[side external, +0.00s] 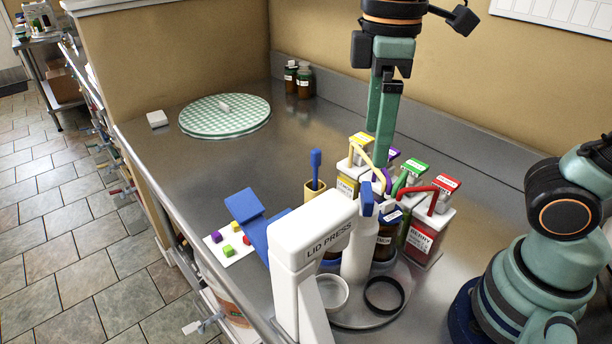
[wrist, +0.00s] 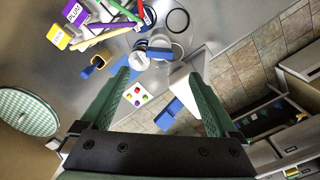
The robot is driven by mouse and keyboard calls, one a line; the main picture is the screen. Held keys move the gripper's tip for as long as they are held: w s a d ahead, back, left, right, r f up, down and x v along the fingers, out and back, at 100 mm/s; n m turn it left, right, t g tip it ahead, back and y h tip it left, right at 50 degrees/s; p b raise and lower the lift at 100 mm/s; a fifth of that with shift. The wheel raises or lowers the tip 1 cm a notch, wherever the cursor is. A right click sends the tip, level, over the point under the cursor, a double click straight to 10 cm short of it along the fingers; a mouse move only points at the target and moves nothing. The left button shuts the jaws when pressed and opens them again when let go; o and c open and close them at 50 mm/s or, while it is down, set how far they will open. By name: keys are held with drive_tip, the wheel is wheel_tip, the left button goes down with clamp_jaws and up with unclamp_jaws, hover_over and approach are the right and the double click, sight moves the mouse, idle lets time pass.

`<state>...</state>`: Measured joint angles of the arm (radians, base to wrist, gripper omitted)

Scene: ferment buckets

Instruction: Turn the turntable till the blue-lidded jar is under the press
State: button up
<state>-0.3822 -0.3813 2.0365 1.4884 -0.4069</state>
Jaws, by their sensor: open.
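The white lid press (side external: 312,240) stands at the front of the bench, its arm reaching over a round grey turntable (side external: 350,318). A white upright cylinder (side external: 357,250) stands by the press arm. A dark jar (side external: 384,247) with a blue-and-white top stands behind it, partly hidden; I cannot tell for sure that this is the blue-lidded jar or whether it sits under the press. A black ring (side external: 384,294) and a pale round cup (side external: 333,290) are at the turntable. My gripper (side external: 383,160) is open and empty, pointing down above the bottles, apart from the turntable.
Several cartons with coloured caps and bent spouts, including a red cherry one (side external: 425,235), crowd behind the turntable. A green checked disc (side external: 225,122) lies far left.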

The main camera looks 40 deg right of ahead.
sight(368, 191)
wheel_tip(368, 191, down, 10)
drive_tip(key=shift+r, duration=0.25)
clamp_jaws()
idle(0.3)
